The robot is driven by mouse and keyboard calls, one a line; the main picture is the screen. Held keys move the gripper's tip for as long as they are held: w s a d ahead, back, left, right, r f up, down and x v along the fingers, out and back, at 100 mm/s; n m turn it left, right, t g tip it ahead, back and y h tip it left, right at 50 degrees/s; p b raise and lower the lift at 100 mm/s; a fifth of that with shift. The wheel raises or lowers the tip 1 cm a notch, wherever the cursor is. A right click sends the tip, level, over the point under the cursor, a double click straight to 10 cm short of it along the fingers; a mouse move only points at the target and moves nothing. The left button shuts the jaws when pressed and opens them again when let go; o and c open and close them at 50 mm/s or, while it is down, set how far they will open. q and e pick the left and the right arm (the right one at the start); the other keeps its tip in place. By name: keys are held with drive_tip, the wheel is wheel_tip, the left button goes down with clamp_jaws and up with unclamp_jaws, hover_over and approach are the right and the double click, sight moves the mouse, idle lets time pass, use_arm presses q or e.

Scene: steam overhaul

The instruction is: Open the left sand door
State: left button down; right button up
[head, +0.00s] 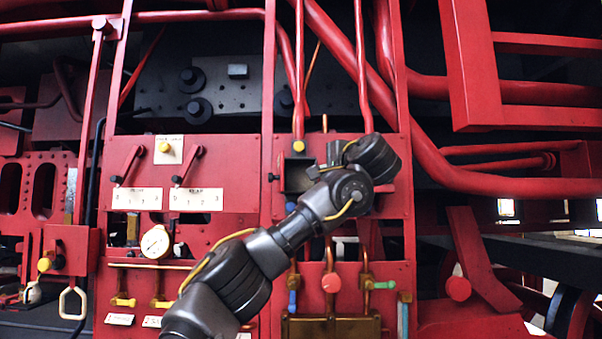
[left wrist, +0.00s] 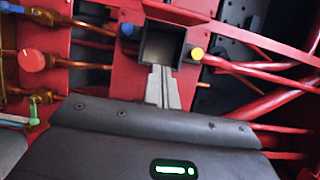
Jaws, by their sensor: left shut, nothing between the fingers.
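A small dark square box (head: 296,178) sits on the red panel, with a yellow knob (head: 298,146) above it and a blue knob (head: 291,207) below it. I cannot tell if this plate is the sand door. My left gripper (head: 314,172) reaches the box from the right. Its fingers (left wrist: 161,70) are shut and empty, with the tips at the box's near edge. Contact is unclear. My right gripper is not in view.
Below the box are copper pipes, a red round knob (head: 331,282) and a green handle (head: 385,285). A pressure gauge (head: 156,242) and labelled levers (head: 128,165) are on the left. Thick red pipes (head: 450,175) run along the right.

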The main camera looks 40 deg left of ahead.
use_arm(q)
drive_tip(key=w+a+p, duration=0.1)
drive_tip(key=a+p, duration=0.6)
drive_tip(key=a, duration=0.4)
drive_tip(key=shift+w+a+p, duration=0.15)
drive_tip(key=shift+w+p, duration=0.15)
drive_tip(key=shift+w, duration=0.05)
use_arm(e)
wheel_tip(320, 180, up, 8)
use_arm(q)
drive_tip(key=shift+w, duration=0.1)
drive_tip(key=shift+d+t, duration=0.2)
drive_tip(key=shift+t, duration=0.1)
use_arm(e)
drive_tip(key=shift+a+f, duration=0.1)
